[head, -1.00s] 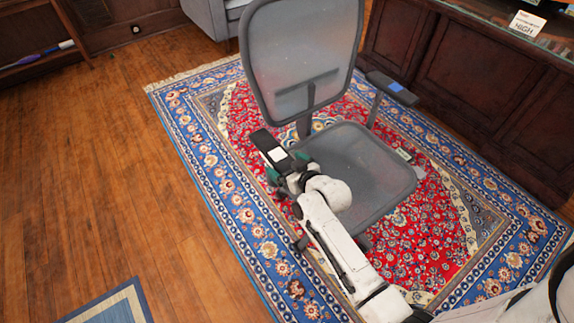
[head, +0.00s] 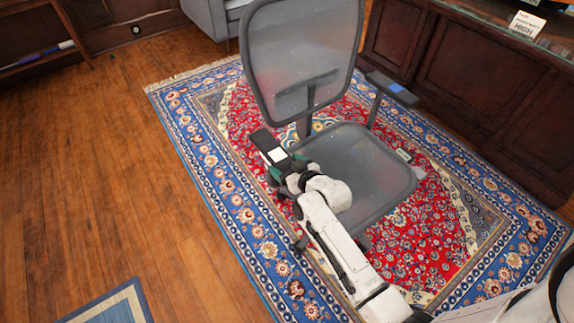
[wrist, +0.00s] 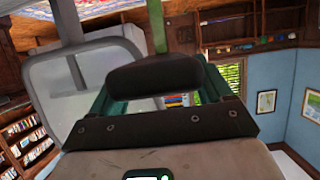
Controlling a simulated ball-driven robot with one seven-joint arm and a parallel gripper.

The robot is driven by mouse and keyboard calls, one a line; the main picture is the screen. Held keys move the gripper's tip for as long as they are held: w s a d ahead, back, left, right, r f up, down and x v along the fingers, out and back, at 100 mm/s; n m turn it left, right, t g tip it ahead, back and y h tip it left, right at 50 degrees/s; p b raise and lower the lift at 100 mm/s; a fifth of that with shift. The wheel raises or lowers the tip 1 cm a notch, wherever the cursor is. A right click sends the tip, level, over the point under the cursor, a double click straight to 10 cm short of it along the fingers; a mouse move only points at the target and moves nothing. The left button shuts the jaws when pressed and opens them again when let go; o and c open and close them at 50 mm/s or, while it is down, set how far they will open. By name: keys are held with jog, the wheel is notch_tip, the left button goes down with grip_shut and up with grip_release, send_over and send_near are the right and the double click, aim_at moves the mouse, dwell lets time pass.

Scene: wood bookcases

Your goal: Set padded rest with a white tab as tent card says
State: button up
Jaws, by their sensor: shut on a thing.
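The padded rest with a white tab is the dark left armrest (head: 263,140) of a grey mesh office chair (head: 360,165). Its white tab (head: 277,155) faces up. My gripper (head: 284,165) is at the near end of this rest, its green fingers shut on it. In the wrist view a dark pad (wrist: 155,76) fills the middle, in front of the green fingers. The tent card (head: 526,24) stands on the cabinet top at the upper right and reads "HIGH"; its smaller line is too small to read. The rest's post is mostly hidden by my arm.
The chair's other armrest (head: 393,88) has a blue tab. The chair stands on a red and blue patterned rug (head: 215,160). A dark wood cabinet (head: 465,75) stands at the right, a grey sofa (head: 215,18) behind. Wood floor at the left is clear.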

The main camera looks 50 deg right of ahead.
jog(key=shift+w+r+p, duration=0.1)
jog(key=shift+r+p, duration=1.15)
jog(key=shift+r, duration=0.6)
jog(key=o, duration=1.1)
jog(key=shift+r, duration=0.1)
jog(key=o, duration=0.3)
jog(key=shift+f, duration=0.2)
jog(key=p+v, duration=0.1)
jog(key=v, duration=1)
jog(key=shift+f, duration=0.1)
